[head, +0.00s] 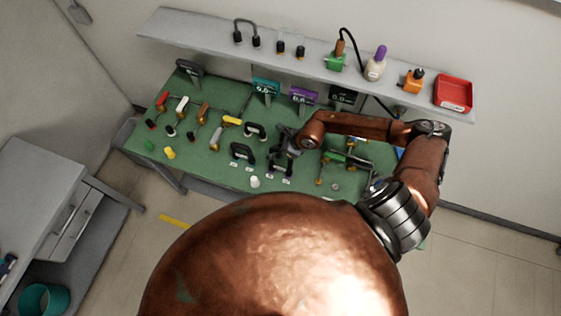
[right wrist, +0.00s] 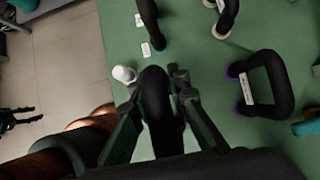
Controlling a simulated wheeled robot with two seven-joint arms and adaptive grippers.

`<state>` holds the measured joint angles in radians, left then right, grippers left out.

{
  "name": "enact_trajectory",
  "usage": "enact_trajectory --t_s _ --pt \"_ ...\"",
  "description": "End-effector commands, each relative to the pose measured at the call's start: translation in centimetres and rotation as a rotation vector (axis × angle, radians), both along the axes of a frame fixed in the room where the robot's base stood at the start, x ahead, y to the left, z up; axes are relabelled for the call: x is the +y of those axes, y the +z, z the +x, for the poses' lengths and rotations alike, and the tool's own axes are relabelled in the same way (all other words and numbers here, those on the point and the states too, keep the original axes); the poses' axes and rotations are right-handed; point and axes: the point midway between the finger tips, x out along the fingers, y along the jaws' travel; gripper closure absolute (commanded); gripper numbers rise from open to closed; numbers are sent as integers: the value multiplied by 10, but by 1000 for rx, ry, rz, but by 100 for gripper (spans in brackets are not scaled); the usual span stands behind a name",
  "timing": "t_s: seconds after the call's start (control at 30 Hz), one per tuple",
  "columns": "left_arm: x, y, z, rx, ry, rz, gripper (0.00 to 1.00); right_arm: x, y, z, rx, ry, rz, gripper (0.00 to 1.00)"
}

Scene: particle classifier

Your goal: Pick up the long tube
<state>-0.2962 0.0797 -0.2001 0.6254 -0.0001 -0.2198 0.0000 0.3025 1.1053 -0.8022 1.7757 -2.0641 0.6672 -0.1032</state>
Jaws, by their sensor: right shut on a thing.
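My right gripper (right wrist: 155,82) is shut on a thick black tube (right wrist: 158,115), which stands up between the fingers in the right wrist view. In the head view my right gripper (head: 281,151) is over the front middle of the green table, and the arm and fingers hide most of that tube. I cannot tell whether the tube is clear of the table or how long it is. A dark pronged shape at the left edge of the right wrist view is too unclear to name. My left gripper does not show in the head view.
A black U-shaped tube (head: 242,153) and a small white cap (head: 254,182) are left of my gripper. Another black U-shaped tube (right wrist: 265,84) with purple ends is close by. Coloured tools and displays fill the green table (head: 205,165). A shelf (head: 205,37) holds a red tray (head: 454,93).

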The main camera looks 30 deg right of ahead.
Motion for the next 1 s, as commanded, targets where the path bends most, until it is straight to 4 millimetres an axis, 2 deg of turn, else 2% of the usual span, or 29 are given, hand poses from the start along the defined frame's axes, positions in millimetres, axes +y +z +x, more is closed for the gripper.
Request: enact_trajectory --t_s 0.07,0.17,0.5,0.63,0.87,1.0 --pt "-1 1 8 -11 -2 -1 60 0 -1 0 0 0 -2 100" --pt "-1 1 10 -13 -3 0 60 0 -1 0 0 0 -2 100" --pt "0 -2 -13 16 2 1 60 0 0 0 -1 0 -1 100" --pt "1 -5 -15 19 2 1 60 0 4 1 -2 0 0 100" --pt "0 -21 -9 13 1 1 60 0 30 1 -6 3 -2 100" --pt "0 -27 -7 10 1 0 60 -5 57 -24 -4 4 -5 100"
